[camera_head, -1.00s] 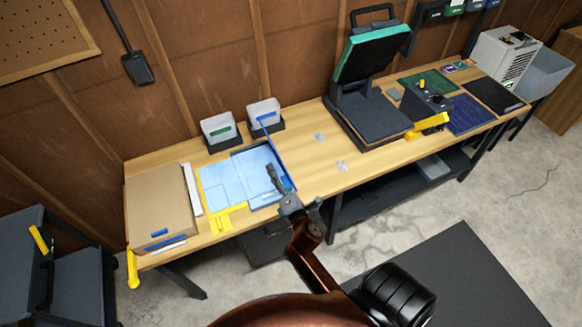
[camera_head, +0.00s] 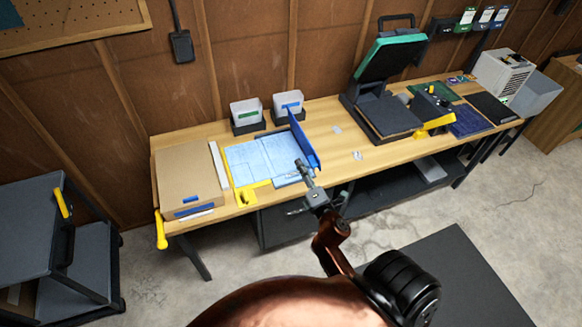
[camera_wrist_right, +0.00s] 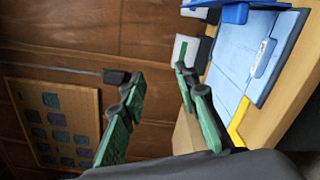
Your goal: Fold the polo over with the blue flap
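The light blue polo (camera_head: 258,160) lies on the folding board on the workbench, and it also shows in the right wrist view (camera_wrist_right: 232,62). The blue flap (camera_head: 306,142) stands raised along the right side of the polo in the head view. Part of a blue panel (camera_wrist_right: 240,14) shows at the top of the wrist view. My right gripper (camera_head: 300,166) is beside the flap, over the polo's right part. Its fingers are spread and empty in the wrist view (camera_wrist_right: 160,95). I cannot tell whether it touches the flap. My left gripper is out of view.
A yellow flap or handle (camera_head: 246,194) is at the board's front edge. Two bins (camera_head: 246,113) stand behind the board. A cardboard box (camera_head: 184,178) lies to the left.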

